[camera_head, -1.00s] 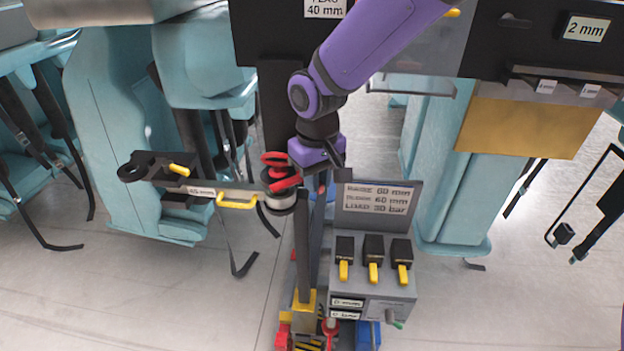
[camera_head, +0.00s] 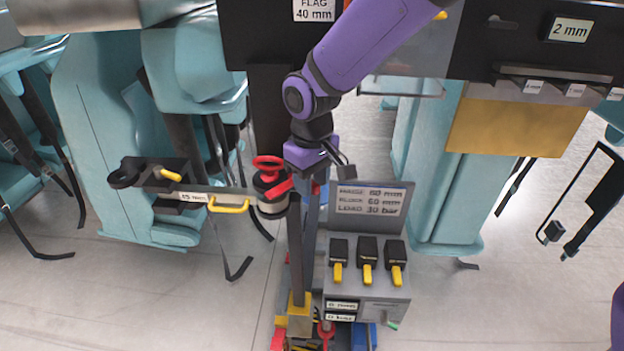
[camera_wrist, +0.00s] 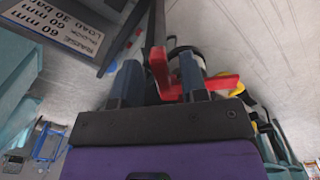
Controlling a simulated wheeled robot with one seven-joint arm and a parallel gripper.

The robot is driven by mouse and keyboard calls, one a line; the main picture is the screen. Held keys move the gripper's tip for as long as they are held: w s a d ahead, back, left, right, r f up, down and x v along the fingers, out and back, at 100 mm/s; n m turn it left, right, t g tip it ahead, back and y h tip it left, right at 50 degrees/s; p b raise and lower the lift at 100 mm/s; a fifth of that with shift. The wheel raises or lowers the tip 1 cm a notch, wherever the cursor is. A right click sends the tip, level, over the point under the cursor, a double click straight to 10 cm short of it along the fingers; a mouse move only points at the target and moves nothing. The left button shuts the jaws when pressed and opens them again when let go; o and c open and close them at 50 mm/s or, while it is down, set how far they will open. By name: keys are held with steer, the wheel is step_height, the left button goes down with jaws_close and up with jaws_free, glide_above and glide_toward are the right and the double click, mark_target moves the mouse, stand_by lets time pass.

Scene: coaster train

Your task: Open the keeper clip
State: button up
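A red clip (camera_head: 278,187), which I take to be the keeper clip, sits slantwise across a dark cylinder with a red ring handle (camera_head: 268,162) on top. My gripper (camera_head: 318,182) points down just right of the cylinder, beside a grey upright post. In the wrist view my gripper (camera_wrist: 160,72) has its two blue-grey fingers apart, with a grey post (camera_wrist: 158,65) and red part between or beyond them. Contact cannot be told.
A grey arm with a yellow handle (camera_head: 229,208) reaches left from the cylinder. A grey box with black-and-yellow levers (camera_head: 367,265) and a label panel (camera_head: 370,203) stands close on the right. Teal seats (camera_head: 100,140) hang at left; open floor lies below.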

steer(key=shift+r, duration=0.1)
step_height(320, 180, up, 11)
steer(key=shift+f, duration=0.2)
stand_by(0.5)
steer(key=s+d+r+m+t, duration=0.15)
steer(key=d+r, duration=0.35)
steer(key=d, duration=0.5)
steer(key=s+d+r+m+t, duration=0.1)
steer(key=s+d+r+m, duration=0.3)
steer(key=d, duration=0.6)
steer(key=s+d+m+t, duration=0.3)
steer(key=s+d+m, duration=0.1)
steer(key=s+d, duration=0.9)
steer(key=shift+s+d+r, duration=0.15)
steer(key=shift+d+r, duration=0.2)
steer(key=shift+d, duration=0.55)
